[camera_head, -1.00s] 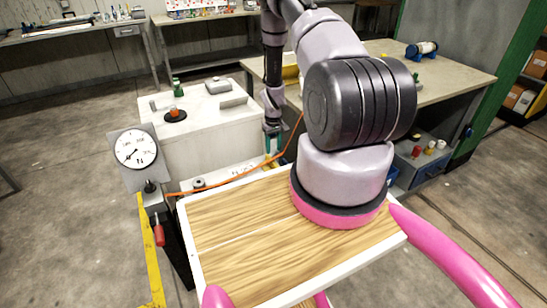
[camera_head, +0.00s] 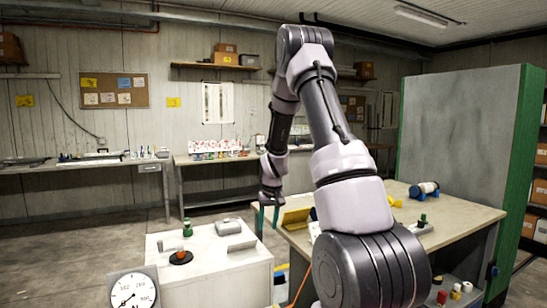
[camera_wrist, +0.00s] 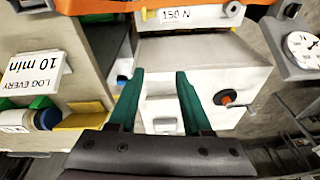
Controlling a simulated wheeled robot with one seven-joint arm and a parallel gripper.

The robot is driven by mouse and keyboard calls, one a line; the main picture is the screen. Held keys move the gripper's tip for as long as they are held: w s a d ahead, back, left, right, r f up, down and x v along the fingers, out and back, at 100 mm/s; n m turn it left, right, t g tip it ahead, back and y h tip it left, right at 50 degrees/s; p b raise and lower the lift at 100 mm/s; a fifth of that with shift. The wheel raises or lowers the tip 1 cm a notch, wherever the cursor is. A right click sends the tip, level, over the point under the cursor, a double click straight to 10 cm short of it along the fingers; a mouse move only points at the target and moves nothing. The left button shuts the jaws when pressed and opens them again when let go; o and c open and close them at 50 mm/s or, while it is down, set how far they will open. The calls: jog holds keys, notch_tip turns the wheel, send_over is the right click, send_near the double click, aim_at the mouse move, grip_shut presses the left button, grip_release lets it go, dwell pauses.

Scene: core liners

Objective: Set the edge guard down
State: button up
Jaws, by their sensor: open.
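My gripper (camera_head: 269,226) hangs pointing down between the white cabinet and the workbench in the head view. Its two teal fingers are apart with nothing held between them; the wrist view shows the open fingers too (camera_wrist: 160,75). A yellow angled piece (camera_head: 296,218) lies at the bench's left edge, just right of my gripper and apart from it. It also shows left of the fingers in the wrist view (camera_wrist: 83,122). It may be the edge guard; I cannot tell for certain.
The white cabinet (camera_head: 225,270) bears a red-knobbed black disc (camera_head: 181,257), a green bottle (camera_head: 187,228) and grey blocks. The workbench (camera_head: 455,220) holds a white-and-blue cylinder (camera_head: 424,190). A dial gauge (camera_head: 133,290) stands front left. A tall grey panel (camera_head: 455,130) is at right.

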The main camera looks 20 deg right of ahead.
jog(key=s+a+r+t, duration=0.1)
jog(key=s+a+r, duration=0.15)
jog(key=r, duration=0.45)
jog(key=s+a+r, duration=0.1)
jog(key=s+r, duration=0.2)
jog(key=r, duration=0.5)
jog(key=s+a+r+m+t, duration=0.1)
jog(key=s+a+r, duration=0.1)
jog(key=s+r, duration=0.3)
jog(key=s+a+r+m+t+y, duration=0.1)
jog(key=s+a+r, duration=0.2)
jog(key=s, duration=0.8)
jog(key=s+a+r+t, duration=0.1)
jog(key=s+a+r, duration=0.1)
jog(key=s+r, duration=0.5)
jog(key=shift+s+a+r+m+t+y, duration=0.15)
jog(key=shift+s+m+t+y, duration=0.25)
jog(key=shift+s, duration=0.25)
